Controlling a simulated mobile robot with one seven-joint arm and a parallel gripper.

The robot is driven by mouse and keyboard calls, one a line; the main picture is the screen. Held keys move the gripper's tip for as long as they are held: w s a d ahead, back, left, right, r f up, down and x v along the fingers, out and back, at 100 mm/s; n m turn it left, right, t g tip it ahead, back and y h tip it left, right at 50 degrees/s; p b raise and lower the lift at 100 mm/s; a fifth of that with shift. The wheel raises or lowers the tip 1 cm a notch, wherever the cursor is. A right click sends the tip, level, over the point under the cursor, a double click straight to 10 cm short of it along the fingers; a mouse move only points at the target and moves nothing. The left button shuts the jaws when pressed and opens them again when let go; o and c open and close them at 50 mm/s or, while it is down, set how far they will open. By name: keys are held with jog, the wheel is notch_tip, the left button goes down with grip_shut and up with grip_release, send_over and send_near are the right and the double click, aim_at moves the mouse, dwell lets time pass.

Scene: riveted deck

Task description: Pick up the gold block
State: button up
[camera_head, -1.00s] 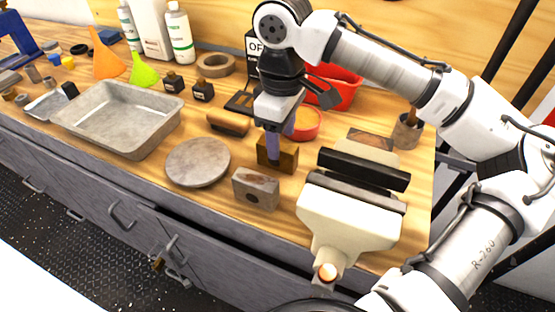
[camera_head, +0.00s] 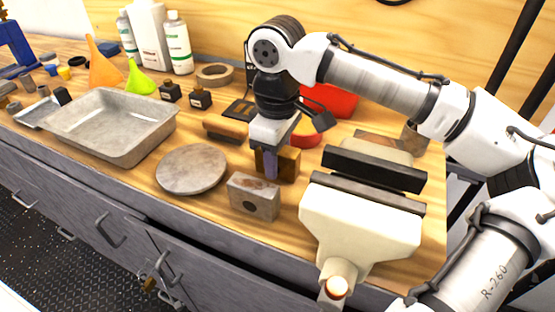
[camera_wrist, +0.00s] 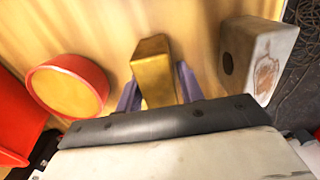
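The gold block (camera_head: 289,165) stands on the wooden bench, partly hidden by my gripper in the head view. In the wrist view the gold block (camera_wrist: 153,73) lies between my two bluish fingers. My gripper (camera_head: 268,162) is pointed down at the block, with one finger in front of it. In the wrist view my gripper (camera_wrist: 158,92) has one finger on each side of the block. The fingers look spread, with a slight gap on the right; contact is not clear.
A grey block with a hole (camera_head: 254,196) stands close in front. A round grey disc (camera_head: 192,169) lies to the left. A cream vise (camera_head: 362,220) is close on the right. A red round container (camera_wrist: 68,86) is near the block. A metal tray (camera_head: 112,150) stands further left.

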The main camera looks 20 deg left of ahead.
grip_shut()
jog(key=shift+r, duration=0.15)
